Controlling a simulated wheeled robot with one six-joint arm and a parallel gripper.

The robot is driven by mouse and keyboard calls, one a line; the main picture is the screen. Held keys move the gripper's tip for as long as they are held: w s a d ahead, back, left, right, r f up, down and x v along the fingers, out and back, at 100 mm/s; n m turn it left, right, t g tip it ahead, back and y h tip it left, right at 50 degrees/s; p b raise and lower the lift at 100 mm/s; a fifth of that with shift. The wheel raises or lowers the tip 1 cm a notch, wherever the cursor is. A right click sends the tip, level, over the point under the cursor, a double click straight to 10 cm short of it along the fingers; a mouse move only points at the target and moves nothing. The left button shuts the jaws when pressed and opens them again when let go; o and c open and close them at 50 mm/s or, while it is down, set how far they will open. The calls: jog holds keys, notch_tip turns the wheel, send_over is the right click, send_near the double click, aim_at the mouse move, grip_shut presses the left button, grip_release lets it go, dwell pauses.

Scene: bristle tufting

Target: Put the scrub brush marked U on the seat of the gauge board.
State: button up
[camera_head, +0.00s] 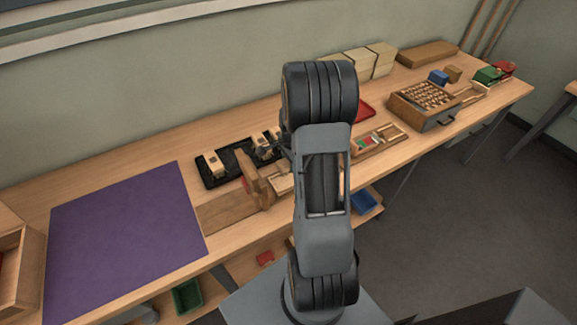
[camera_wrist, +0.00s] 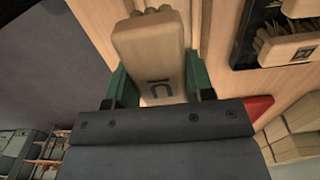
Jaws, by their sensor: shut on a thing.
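The scrub brush marked U (camera_wrist: 150,58) is a pale wooden block with its bristle tufts at the top of the wrist view. My gripper (camera_wrist: 158,80) is shut on it, with a green finger on each side. The U faces the camera. In the head view my arm hides the gripper and the held brush. What looks like the gauge board (camera_head: 230,209) is a brown wooden board at the table's front edge, with an upright piece at its right end. Its seat cannot be made out clearly.
A black tray (camera_head: 207,178) with other brushes lies just behind the board; it also shows in the wrist view (camera_wrist: 243,42). A purple mat (camera_head: 125,235) lies to the left. A slotted wooden box (camera_head: 425,117) and pale blocks (camera_head: 380,60) stand to the right.

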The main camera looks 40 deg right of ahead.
jog(key=shift+w+a+f, duration=0.1)
jog(key=shift+w+f, duration=0.5)
jog(key=shift+f, duration=0.05)
jog(key=f+p, duration=0.1)
jog(key=f, duration=0.2)
jog(key=shift+w+f, duration=0.15)
jog(key=shift+w, duration=0.05)
jog(key=shift+f, duration=0.1)
jog(key=shift+f+b, duration=0.55)
jog(key=shift+f, duration=0.1)
jog(key=o, duration=1)
jog(key=shift+o, duration=0.2)
